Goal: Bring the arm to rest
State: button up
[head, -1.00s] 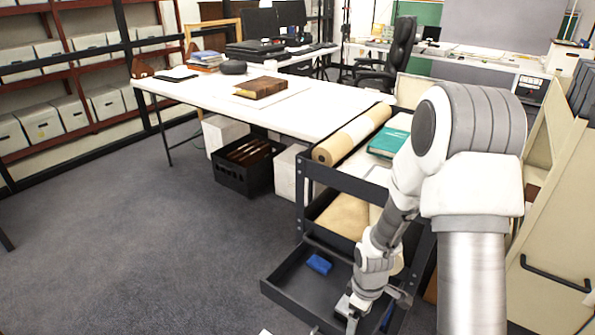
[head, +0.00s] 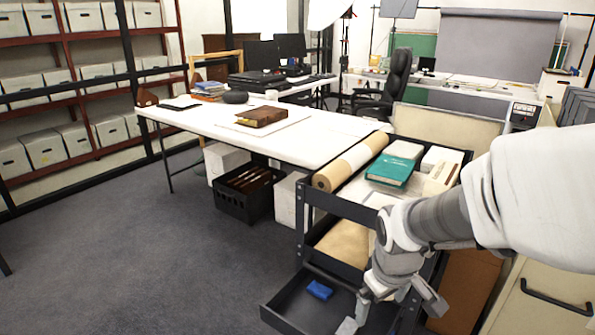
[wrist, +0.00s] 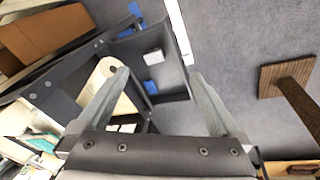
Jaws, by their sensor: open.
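My gripper (head: 388,312) is in the lower right of the head view, in front of the dark cart (head: 301,222) and over its low tray. In the wrist view the two fingers of my gripper (wrist: 158,80) stand wide apart with nothing held between them. The rest of my arm reaches in from the right edge of the head view and hides part of the cart's right side.
The cart's top holds a paper roll (head: 350,162), a teal book (head: 390,171) and pale boxes. A blue item (head: 319,290) lies in its low tray. A white table (head: 200,120) stands behind, with a black crate (head: 245,190) under it. The floor at left is clear.

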jog(key=s+a+r+m+t+p, duration=0.1)
jog(key=s+r+m+t, duration=0.15)
jog(key=s+r, duration=0.4)
jog(key=s+a+r+m+t, duration=0.1)
jog(key=s+r+m, duration=0.2)
jog(key=s+r, duration=0.35)
notch_tip(320, 180, up, 20)
jog(key=w+p, duration=0.1)
jog(key=p, duration=1.8)
jog(key=shift+d+f+g+y, duration=0.25)
jog(key=shift+g+y, duration=0.1)
jog(key=shift+y, duration=0.05)
